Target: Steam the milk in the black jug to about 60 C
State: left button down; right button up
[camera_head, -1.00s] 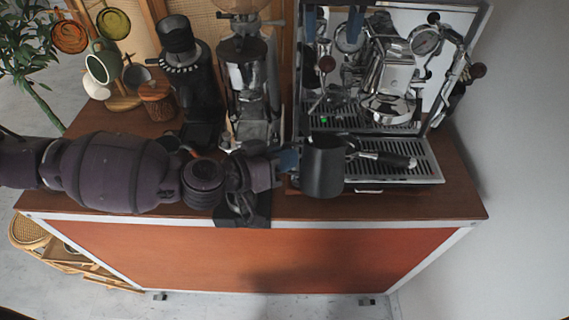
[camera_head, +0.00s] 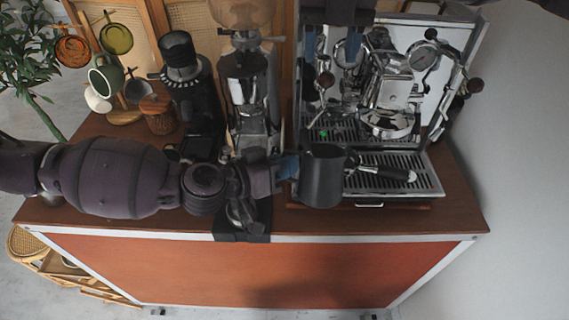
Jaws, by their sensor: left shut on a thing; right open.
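The black jug (camera_head: 322,180) is upright in the middle of the head view, in front of the espresso machine's (camera_head: 395,95) drip tray. My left gripper (camera_head: 289,167) comes in from the left and is shut on the jug's side. The milk inside cannot be made out. My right gripper (camera_head: 331,45) hangs from the top edge in front of the machine. Its two blue fingers are apart with nothing between them. A thin metal wand (camera_head: 319,110) hangs below a dark knob (camera_head: 325,80) on the machine's left side, behind the jug.
A grinder (camera_head: 247,90) and a black device (camera_head: 188,85) stand left of the machine. A mug tree with cups (camera_head: 105,75) stands farther left. The cart's right front corner is clear.

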aim_at(327, 79)
jog(key=shift+f, duration=2.85)
jog(key=shift+c, duration=0.3)
jog(key=c, duration=0.7)
